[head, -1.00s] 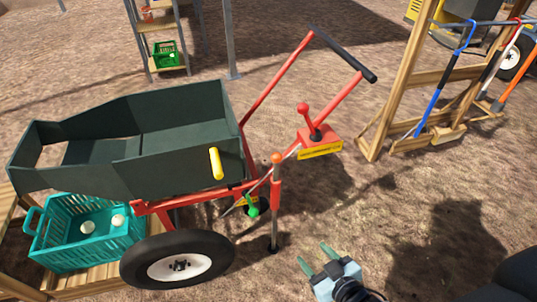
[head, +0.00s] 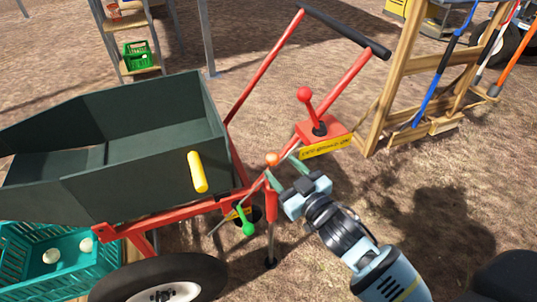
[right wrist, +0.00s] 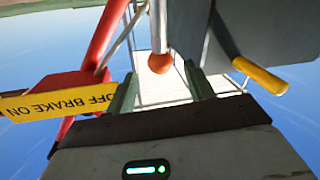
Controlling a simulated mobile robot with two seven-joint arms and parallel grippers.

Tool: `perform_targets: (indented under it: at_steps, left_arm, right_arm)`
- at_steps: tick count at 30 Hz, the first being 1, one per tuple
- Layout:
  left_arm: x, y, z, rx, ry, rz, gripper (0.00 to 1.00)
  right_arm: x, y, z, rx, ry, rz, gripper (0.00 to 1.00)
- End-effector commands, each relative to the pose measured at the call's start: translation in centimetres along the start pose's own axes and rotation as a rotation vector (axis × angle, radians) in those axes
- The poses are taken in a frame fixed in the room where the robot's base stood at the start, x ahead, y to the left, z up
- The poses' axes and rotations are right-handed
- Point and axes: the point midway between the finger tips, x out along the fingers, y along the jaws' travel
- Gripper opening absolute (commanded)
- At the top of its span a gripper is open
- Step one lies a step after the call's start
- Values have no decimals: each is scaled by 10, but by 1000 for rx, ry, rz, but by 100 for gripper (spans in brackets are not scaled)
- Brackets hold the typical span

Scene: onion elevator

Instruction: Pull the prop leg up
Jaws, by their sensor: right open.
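The prop leg is a thin upright rod with a red sleeve (head: 271,205), a dark foot on the ground and an orange ball (head: 272,158) on top. It stands at the side of the red cart frame. My right gripper (head: 283,169) is open at the ball, its green fingers pointing toward it. In the right wrist view the ball (right wrist: 160,63) lies between the lines of the two fingers, just beyond the tips, with nothing gripped. Whether a finger touches it I cannot tell. My left gripper is not in view.
The red brake lever (head: 305,97) and its yellow label plate (head: 325,147) stand close above right. A green-knobbed lever (head: 247,228) and a yellow handle (head: 198,172) are at left. The green cart bin (head: 150,130) and wheel (head: 160,285) border the left. Open dirt lies right.

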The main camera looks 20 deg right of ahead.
Motion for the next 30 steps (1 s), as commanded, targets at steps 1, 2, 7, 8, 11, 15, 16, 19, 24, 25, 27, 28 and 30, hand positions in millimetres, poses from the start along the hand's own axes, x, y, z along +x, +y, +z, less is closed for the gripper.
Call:
perform_targets:
  at_steps: [1,2,7,8,11,15,16,19,24,25,27,28,30]
  left_arm:
    - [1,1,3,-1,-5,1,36]
    - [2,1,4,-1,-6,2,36]
    - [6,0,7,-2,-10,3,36]
    - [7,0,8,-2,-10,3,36]
    - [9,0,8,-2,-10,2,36]
    - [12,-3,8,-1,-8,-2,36]
    - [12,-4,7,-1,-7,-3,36]
    - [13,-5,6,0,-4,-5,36]
    - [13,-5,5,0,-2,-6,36]
    - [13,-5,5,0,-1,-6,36]
    - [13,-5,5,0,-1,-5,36]
    - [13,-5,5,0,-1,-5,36]
    - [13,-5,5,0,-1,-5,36]
  right_arm:
    - [7,0,1,-1,1,0,53]
    - [11,0,0,-1,2,0,53]
    - [36,0,1,-2,1,0,53]
    - [40,0,1,-2,1,0,53]
    - [51,-1,1,0,0,-1,53]
    - [62,-1,1,0,-1,0,53]
    - [63,-1,1,0,-2,0,53]
    - [66,0,1,0,-2,0,53]
    - [66,0,0,0,-1,0,53]
    - [66,0,0,0,-1,0,53]
    - [66,0,0,0,-1,0,51]
    - [66,0,1,0,-1,0,47]
    - [66,0,1,0,-1,0,38]
